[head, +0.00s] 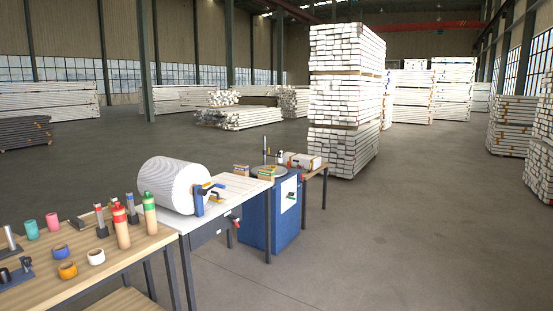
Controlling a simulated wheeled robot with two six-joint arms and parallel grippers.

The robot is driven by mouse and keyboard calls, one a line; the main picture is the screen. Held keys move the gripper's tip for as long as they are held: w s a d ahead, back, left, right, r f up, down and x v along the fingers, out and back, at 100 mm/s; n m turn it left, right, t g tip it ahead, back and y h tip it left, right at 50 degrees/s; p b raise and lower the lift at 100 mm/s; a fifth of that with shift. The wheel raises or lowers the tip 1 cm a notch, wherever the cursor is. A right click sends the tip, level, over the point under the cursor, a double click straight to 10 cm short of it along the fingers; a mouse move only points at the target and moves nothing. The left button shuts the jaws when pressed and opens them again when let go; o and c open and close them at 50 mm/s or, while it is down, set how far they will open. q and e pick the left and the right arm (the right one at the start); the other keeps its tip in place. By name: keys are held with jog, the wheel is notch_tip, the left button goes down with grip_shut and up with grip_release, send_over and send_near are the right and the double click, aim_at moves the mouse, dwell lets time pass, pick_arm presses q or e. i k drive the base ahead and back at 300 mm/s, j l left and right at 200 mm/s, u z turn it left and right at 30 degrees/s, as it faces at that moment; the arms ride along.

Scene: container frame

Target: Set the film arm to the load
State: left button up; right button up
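A large white roll (174,185) lies on a white-topped table, with a blue bracket (198,201) at its right end. Yellow and dark parts (214,191) sit by the bracket. Beyond it stands a blue cabinet (257,220) with a round grey top and a pale panel (289,195) on its side. I cannot tell which part is the film arm or which thing is the load. Neither of my grippers is in view.
A wooden bench (130,244) at the lower left holds bottles (150,214), coloured cups or rings (67,270) and dark metal pieces. A white box (302,160) lies on a small table behind the cabinet. Tall white stacks (345,90) stand behind. The floor (400,230) at right is clear.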

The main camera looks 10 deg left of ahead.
aim_at(279, 160)
jog(key=i, duration=7.35)
jog(key=u, duration=0.15)
jog(key=i+j, duration=0.1)
jog(key=j, duration=0.25)
jog(key=i+j, duration=0.1)
jog(key=j, duration=0.25)
